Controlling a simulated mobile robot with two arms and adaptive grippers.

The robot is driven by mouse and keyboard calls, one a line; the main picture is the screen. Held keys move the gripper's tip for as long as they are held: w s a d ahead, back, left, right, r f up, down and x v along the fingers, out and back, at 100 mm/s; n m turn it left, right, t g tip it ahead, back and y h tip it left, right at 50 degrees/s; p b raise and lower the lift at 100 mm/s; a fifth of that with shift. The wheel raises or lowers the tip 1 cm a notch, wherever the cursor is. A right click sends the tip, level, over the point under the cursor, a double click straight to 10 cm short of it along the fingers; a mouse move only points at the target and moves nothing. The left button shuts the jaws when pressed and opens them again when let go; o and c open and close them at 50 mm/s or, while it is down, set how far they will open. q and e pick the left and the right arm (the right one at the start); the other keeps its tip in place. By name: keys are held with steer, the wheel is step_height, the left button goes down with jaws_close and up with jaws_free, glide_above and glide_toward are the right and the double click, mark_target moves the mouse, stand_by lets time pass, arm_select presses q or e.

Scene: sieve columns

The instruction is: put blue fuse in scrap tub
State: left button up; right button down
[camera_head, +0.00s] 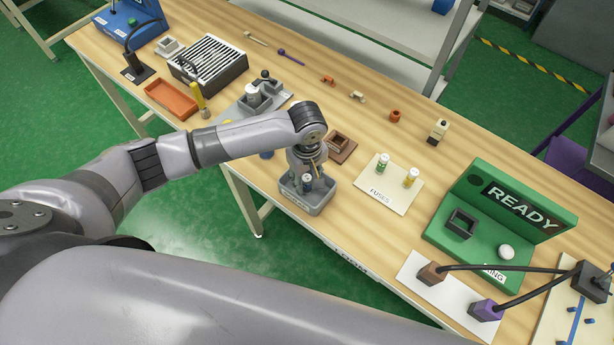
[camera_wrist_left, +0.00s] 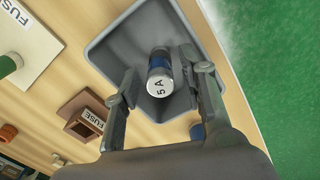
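The blue fuse (camera_wrist_left: 160,75), with a silver cap marked "5 A", shows end-on in the left wrist view, within the outline of a grey tub (camera_wrist_left: 112,48). Whether it rests on the tub floor cannot be told. My left gripper (camera_wrist_left: 155,85) has its fingers spread on both sides of the fuse, with visible gaps. In the head view the left gripper (camera_head: 306,172) points down into the grey tub (camera_head: 316,206) at the table's front edge. No label on the tub can be read. My right gripper is not in view.
A FUSES card (camera_head: 386,198) with a green fuse (camera_head: 382,163) and a yellow fuse (camera_head: 411,177) lies right of the tub. A brown fuse holder (camera_head: 340,147) sits just behind it. A green READY station (camera_head: 515,207) stands farther right. An orange tray (camera_head: 171,98) is far left.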

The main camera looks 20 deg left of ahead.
mark_target(307, 178)
arm_select(q)
steer(key=shift+r, duration=0.15)
step_height(307, 178, up, 12)
steer(key=shift+b, duration=0.45)
stand_by(0.5)
